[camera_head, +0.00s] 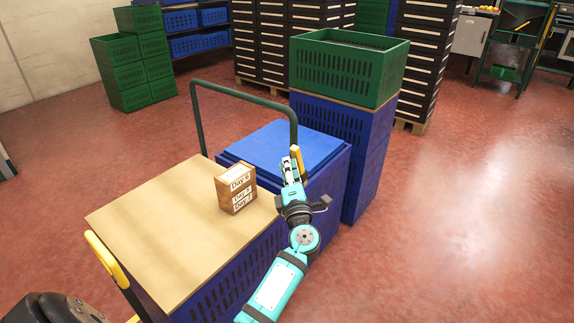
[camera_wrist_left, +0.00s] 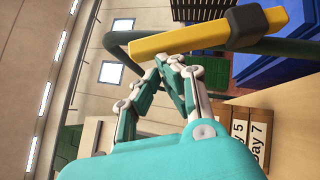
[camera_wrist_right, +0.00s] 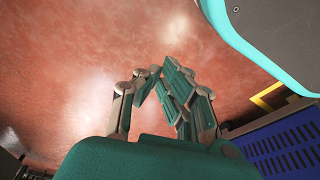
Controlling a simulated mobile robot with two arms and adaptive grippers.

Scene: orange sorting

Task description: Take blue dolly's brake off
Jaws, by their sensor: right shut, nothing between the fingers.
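The yellow brake lever (camera_wrist_left: 195,35) of the dolly crosses just beyond the fingertips in the left wrist view. It also shows beside my left gripper (camera_head: 291,168) in the head view (camera_head: 299,155). My left gripper's fingers (camera_wrist_left: 172,62) are drawn together at or just under the lever; I cannot tell whether they touch it. The blue dolly stack, with a blue lid (camera_head: 290,142), stands behind the gripper, with a green tube handle (camera_head: 240,94) rising from it. My right gripper (camera_wrist_right: 160,72) is shut and empty over red floor, out of the head view.
A wooden-topped blue crate stack (camera_head: 165,215) stands at the left, bearing a labelled box (camera_head: 235,190). Another yellow lever (camera_head: 106,258) is at its near left. A green crate (camera_head: 350,65) tops a tall blue stack behind. Red floor at the right (camera_head: 470,200) is clear.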

